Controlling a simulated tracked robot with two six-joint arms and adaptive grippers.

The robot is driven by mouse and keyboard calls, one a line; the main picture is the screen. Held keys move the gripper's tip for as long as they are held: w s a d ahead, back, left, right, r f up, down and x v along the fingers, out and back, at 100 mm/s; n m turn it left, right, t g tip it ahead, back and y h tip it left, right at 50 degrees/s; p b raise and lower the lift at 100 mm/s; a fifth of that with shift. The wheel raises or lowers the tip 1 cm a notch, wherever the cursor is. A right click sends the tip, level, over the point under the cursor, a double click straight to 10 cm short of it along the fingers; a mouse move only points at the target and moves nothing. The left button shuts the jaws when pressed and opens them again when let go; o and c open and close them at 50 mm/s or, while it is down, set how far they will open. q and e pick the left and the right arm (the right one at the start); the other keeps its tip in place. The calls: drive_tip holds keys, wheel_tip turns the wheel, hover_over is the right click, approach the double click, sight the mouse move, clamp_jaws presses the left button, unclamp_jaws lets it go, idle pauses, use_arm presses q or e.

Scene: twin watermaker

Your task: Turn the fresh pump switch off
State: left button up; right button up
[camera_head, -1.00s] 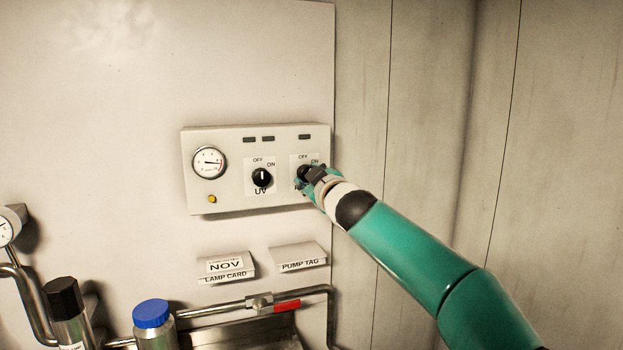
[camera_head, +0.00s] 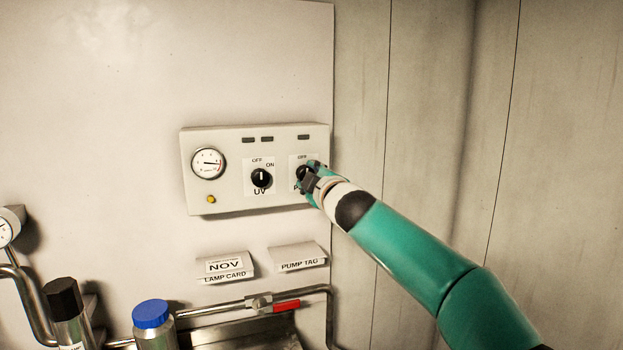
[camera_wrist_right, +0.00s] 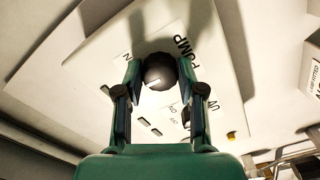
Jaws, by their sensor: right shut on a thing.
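The fresh pump switch is a round black knob (camera_head: 302,173) on the right of a pale control panel (camera_head: 225,195). In the wrist view the knob (camera_wrist_right: 159,68) sits between my two fingers, and its white mark points away from the PUMP lettering, toward the panel's top. My right gripper (camera_head: 308,177) is shut on this knob; it also shows in the wrist view (camera_wrist_right: 160,78). In the head view the fingers cover most of the knob; OFF shows above it, and ON is hidden. My left gripper is not in view.
The UV knob (camera_head: 262,178) stands close left of my gripper, with a gauge (camera_head: 208,163) and a yellow button (camera_head: 211,199) beyond. Below are the LAMP CARD holder (camera_head: 226,268), PUMP TAG holder (camera_head: 298,258), a red-handled valve (camera_head: 286,306) and a blue-capped bottle (camera_head: 152,315).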

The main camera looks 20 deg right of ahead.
drive_tip(key=shift+a+f, duration=0.15)
drive_tip(key=shift+f, duration=0.05)
drive_tip(key=o, duration=1.1)
drive_tip(key=shift+r, duration=0.1)
drive_tip(key=shift+o, duration=0.2)
drive_tip(key=shift+s, duration=0.1)
drive_tip(key=s, duration=0.7)
drive_tip(key=shift+s+d, duration=0.15)
drive_tip(key=shift+d, duration=0.05)
